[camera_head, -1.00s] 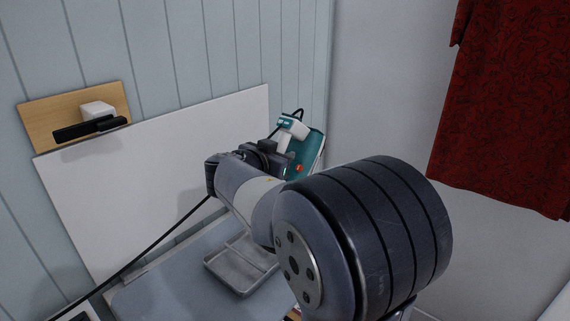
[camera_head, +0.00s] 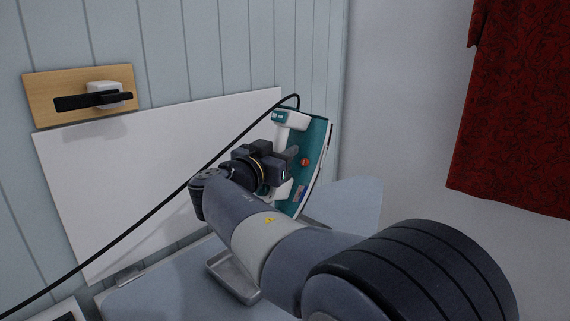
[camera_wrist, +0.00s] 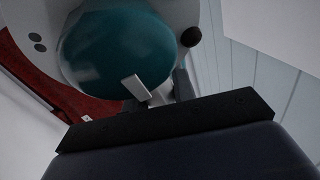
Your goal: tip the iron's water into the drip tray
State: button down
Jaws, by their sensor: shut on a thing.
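The iron (camera_head: 315,150), teal and white with a black cord, is held up in the air and tilted steeply in the head view. My gripper (camera_head: 285,163) is shut on it at the handle side. In the wrist view the iron's teal body (camera_wrist: 115,50) fills the upper middle, close to my gripper (camera_wrist: 160,95). The grey metal drip tray (camera_head: 232,280) lies on the pale blue-grey top, below and left of the iron, partly hidden by my arm. No water is visible.
A white board (camera_head: 130,190) leans on the panelled wall behind. A wooden plate with a black-and-white holder (camera_head: 80,95) is on the wall at left. The iron's cord (camera_head: 150,230) runs across to the lower left. A red patterned cloth (camera_head: 515,110) hangs at right.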

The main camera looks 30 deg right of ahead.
aim_at(275, 119)
jog(key=shift+s+a+r+t+h+b, duration=0.3)
jog(key=shift+a+b, duration=0.2)
jog(key=shift+b, duration=0.8)
jog(key=shift+s+a+r+t+h+b, duration=0.15)
jog(key=shift+a+h+b, duration=0.3)
jog(key=shift+b, duration=0.85)
jog(key=shift+a, duration=0.1)
